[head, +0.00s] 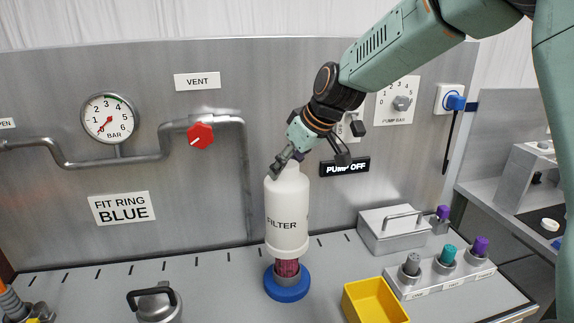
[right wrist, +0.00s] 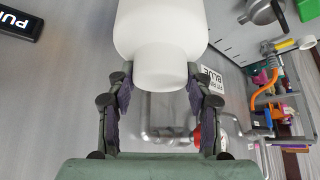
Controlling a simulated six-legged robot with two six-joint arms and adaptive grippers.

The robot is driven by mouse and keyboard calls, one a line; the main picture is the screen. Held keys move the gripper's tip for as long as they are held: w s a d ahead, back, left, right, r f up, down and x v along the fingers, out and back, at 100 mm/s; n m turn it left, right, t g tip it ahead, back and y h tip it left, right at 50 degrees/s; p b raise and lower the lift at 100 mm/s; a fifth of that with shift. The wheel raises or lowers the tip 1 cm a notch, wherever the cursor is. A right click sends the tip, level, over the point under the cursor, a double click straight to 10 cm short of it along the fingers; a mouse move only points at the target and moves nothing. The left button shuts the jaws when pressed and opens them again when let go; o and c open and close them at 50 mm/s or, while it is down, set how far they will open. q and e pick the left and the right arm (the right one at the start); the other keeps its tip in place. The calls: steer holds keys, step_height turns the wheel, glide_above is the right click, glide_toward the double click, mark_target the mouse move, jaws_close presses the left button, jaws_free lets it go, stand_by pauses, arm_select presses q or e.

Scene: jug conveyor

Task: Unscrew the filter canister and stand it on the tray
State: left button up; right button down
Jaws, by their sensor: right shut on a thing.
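The filter canister (head: 287,212) is white, upright and labelled FILTER. It hangs over a round blue base (head: 287,287), and a reddish filter core (head: 287,268) shows between its lower rim and the base. Whether the core's upper part is inside the canister is hidden. My right gripper (head: 287,166) is shut on the narrow top of the canister. In the right wrist view, the canister's neck (right wrist: 160,62) sits between the two purple-padded fingers. My left gripper is not in view. A yellow open tray or bin (head: 352,309) stands to the right of the base.
A metal box with a handle (head: 393,232) and a rack with several capped posts (head: 420,285) stand at right. A handled lid (head: 158,304) is at front left. Behind are a panel with a gauge (head: 108,118), a red valve knob (head: 200,135) and a PUMP OFF display (head: 345,167).

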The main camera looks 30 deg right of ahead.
steer(key=shift+w+r+p, duration=0.15)
steer(key=shift+r+p, duration=0.2)
steer(key=shift+r, duration=4.1)
